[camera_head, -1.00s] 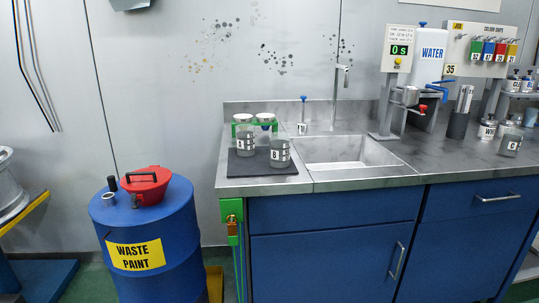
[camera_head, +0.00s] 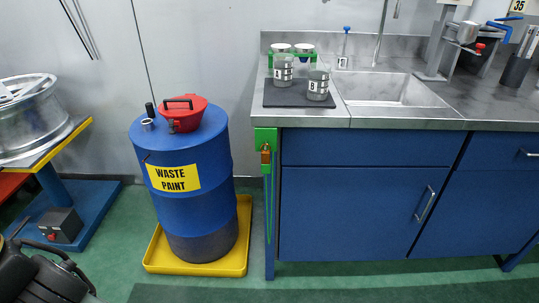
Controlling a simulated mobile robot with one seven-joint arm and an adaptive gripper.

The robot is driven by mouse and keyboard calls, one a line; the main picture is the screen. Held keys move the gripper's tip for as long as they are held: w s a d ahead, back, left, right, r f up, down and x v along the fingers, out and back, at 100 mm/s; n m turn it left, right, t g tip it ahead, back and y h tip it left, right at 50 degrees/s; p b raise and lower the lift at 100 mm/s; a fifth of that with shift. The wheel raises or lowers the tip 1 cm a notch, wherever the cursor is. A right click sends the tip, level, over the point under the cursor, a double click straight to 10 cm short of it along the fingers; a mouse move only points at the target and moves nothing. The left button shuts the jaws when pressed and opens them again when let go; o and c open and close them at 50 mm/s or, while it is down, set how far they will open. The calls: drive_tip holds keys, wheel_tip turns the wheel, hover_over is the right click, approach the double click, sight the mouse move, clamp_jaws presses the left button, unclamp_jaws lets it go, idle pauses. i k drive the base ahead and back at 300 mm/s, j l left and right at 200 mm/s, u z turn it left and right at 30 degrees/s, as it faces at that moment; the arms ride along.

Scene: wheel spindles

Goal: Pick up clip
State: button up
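A small copper-orange clip (camera_head: 266,153) hangs on a green bracket (camera_head: 265,138) at the left front corner of the sink counter. A thin green cable runs down the counter leg below it. The clip is small in view and its jaws are not clear. A dark jointed part at the lower left edge looks like my gripper (camera_head: 50,277); it is cut off by the frame, and its finger opening cannot be made out. It is well apart from the clip, and nothing is seen held in it.
A blue waste paint drum (camera_head: 182,205) with a red lid funnel (camera_head: 182,114) stands in a yellow tray (camera_head: 197,263) left of the counter. A wheel (camera_head: 32,116) sits on a stand at far left. Cups stand on a dark mat (camera_head: 283,101). Green floor in front is open.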

sight(265, 163)
drive_tip(key=j+z, duration=0.75)
drive_tip(key=j, duration=0.15)
drive_tip(key=k+j+z, duration=0.2)
drive_tip(key=j+z, duration=0.2)
